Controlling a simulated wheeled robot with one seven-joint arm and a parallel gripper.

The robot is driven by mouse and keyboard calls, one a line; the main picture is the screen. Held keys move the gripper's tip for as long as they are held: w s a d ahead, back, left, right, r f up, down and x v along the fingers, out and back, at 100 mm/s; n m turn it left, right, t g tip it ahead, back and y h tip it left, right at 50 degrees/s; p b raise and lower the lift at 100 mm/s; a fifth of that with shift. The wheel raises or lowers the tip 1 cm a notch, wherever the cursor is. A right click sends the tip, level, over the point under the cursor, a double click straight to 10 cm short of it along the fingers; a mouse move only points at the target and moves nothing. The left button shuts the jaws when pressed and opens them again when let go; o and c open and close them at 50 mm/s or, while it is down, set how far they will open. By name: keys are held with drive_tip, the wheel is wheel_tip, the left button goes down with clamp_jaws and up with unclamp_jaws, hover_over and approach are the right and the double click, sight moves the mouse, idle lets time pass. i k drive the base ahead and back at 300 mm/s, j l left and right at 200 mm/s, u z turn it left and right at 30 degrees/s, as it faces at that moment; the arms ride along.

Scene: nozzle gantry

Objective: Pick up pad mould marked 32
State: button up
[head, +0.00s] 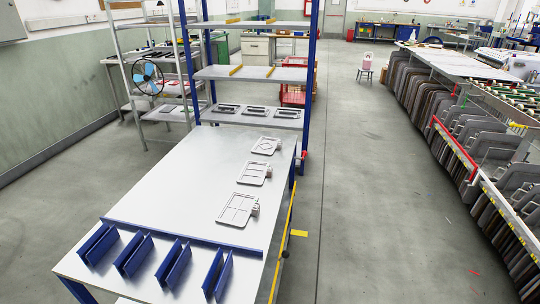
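Three flat grey pad moulds lie in a row along the right side of the white table (170,195). The near mould (237,209) is the largest, the middle mould (252,174) is smaller, and the far mould (266,146) is near the table's back edge. Each has a small block on its right side. Three darker mould-like plates (257,111) lie on the low shelf behind the table. Any number markings are too small to read, so I cannot tell which mould is marked 32. My gripper is not in view.
Blue upright racks (172,264) and a long blue rail (185,236) stand on the near part of the table. Blue rack posts rise behind it.

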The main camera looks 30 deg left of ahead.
sight(237, 208)
drive_tip(key=i+l+u, duration=0.1)
drive_tip(key=u, duration=0.35)
drive_tip(key=i+l+u, duration=0.15)
drive_tip(key=u, duration=0.3)
drive_tip(key=i+l+u, duration=0.2)
drive_tip(key=u, duration=0.25)
drive_tip(key=l+u, duration=0.2)
drive_tip(key=u, duration=0.25)
drive_tip(key=i+l+u, duration=0.1)
drive_tip(key=l+u, duration=0.15)
drive_tip(key=u, duration=0.2)
drive_tip(key=i+l+u, duration=0.15)
drive_tip(key=l+u, duration=0.25)
drive_tip(key=i+l+u, duration=0.1)
drive_tip(key=l+u, duration=0.75)
drive_tip(key=l, duration=0.15)
